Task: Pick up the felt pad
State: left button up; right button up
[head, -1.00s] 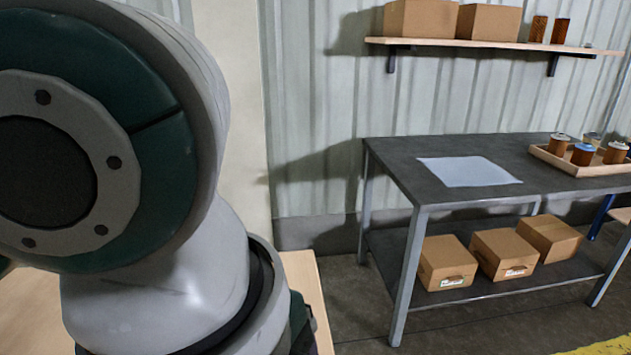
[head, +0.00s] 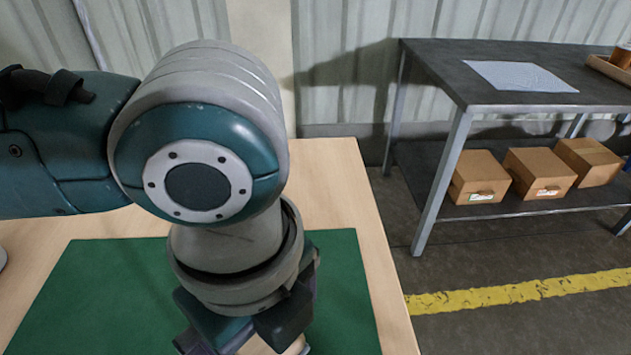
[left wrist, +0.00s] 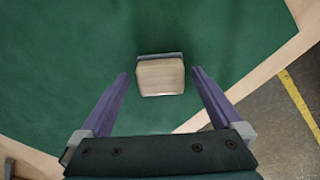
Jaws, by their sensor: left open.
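A block with a pale wooden top and a grey edge, which looks like the felt pad (left wrist: 161,78), lies on the green mat (left wrist: 80,60) in the left wrist view. My left gripper (left wrist: 159,73) is open, with one purple finger on each side of the block and a gap on both sides. In the head view the left gripper (head: 246,335) is low over the mat (head: 345,290), partly cut off by the lower edge. A small pale piece shows beneath it there, mostly hidden by the gripper. My right gripper is not in view.
The mat lies on a wooden table (head: 375,270), whose right edge is close to the gripper. Beyond a floor gap with a yellow line (head: 520,290) stands a grey bench (head: 440,65) with a light sheet (head: 520,76) on top and cardboard boxes (head: 540,170) below.

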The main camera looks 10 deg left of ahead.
pick_arm(q)
jog(key=shift+f, duration=0.4)
jog(key=shift+c, duration=0.2)
jog(key=c, duration=1.3)
